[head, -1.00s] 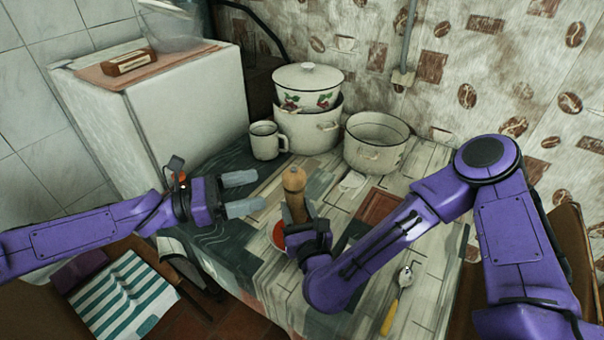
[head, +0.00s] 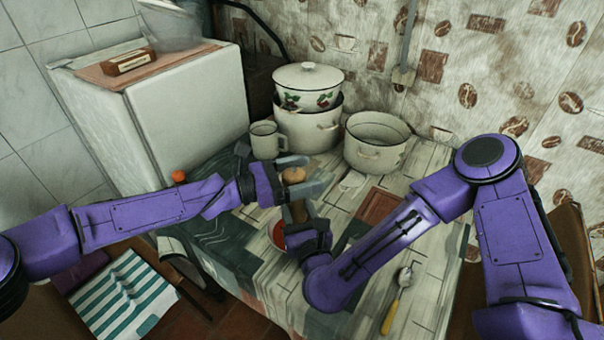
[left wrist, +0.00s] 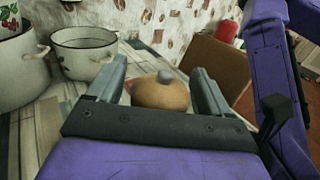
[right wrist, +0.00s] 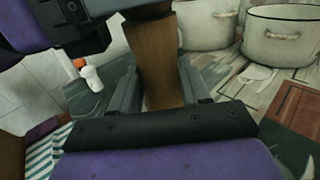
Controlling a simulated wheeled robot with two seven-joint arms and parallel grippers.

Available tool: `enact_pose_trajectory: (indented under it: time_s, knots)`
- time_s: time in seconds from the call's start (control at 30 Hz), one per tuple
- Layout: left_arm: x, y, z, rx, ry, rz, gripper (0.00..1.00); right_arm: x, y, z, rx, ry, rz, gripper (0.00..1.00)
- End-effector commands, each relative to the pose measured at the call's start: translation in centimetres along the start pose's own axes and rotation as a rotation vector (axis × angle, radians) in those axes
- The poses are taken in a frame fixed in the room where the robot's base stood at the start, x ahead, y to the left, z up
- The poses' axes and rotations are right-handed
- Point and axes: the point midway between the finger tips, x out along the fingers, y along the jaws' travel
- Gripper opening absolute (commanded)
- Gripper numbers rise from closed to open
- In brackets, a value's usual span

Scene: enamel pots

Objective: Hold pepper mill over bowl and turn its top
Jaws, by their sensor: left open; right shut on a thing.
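The wooden pepper mill stands upright, and its round top (head: 294,175) shows between the fingers of my left gripper (head: 301,178). My left gripper is open around the top; in the left wrist view the top (left wrist: 160,93) with its small metal knob sits between the two fingers. My right gripper (head: 302,222) is shut on the mill's lower body, which fills the right wrist view's middle (right wrist: 154,65). The bowl (head: 278,234) with red inside is under the mill, mostly hidden behind my right gripper.
A white mug (head: 264,141), a lidded pot stack (head: 307,125) and an open enamel pot (head: 376,150) stand behind the mill. A spoon with a yellow handle (head: 393,312) lies at front right. An orange-topped shaker (right wrist: 92,78) stands at left.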

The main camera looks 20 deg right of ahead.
Motion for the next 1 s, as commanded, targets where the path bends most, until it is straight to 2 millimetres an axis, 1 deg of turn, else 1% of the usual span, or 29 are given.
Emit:
enact_pose_trajectory:
  time_s: [0.03, 0.07, 0.1, 0.17, 0.2, 0.37, 0.43, 0.7, 0.8, 1.0]
  knots:
    - [-0.02, 0.0, 0.0, 0.0, 0.0, 0.0, 0.8, 0.01, 0.02, 0.05, 0.0, -0.001, 0.0, 0.1]
    - [-0.02, 0.0, 0.0, 0.0, 0.0, 0.0, 0.73, 0.01, 0.02, 0.05, 0.0, -0.001, 0.0, 0.1]
    - [-0.03, 0.0, -0.01, 0.0, 0.0, 0.0, 0.6, 0.01, 0.02, 0.05, 0.0, -0.001, 0.0, 0.1]
    - [-0.04, 0.0, -0.01, 0.0, 0.0, 0.0, 0.41, 0.01, 0.02, 0.05, 0.0, -0.001, 0.0, 0.1]
    - [-0.04, 0.01, -0.01, 0.0, 0.0, 0.0, 0.28, 0.01, 0.02, 0.05, 0.0, -0.001, 0.0, 0.1]
    - [-0.04, 0.06, 0.0, 0.002, -0.001, -0.008, 0.28, 0.01, 0.02, 0.05, 0.001, -0.001, 0.001, 0.1]
    - [-0.03, 0.09, 0.05, 0.003, -0.005, -0.039, 0.28, 0.0, 0.02, 0.05, 0.001, -0.001, 0.001, 0.1]
    - [-0.02, -0.35, 0.03, 0.004, -0.007, -0.291, 0.28, -0.03, 0.05, 0.04, 0.001, -0.001, 0.002, 0.1]
    - [-0.08, -0.5, 0.05, 0.003, -0.008, -0.357, 0.28, -0.04, 0.06, 0.04, 0.001, -0.001, 0.002, 0.1]
    - [-0.25, -0.64, -0.02, 0.002, -0.004, -0.406, 0.28, -0.05, 0.07, 0.03, 0.0, 0.0, 0.003, 0.1]
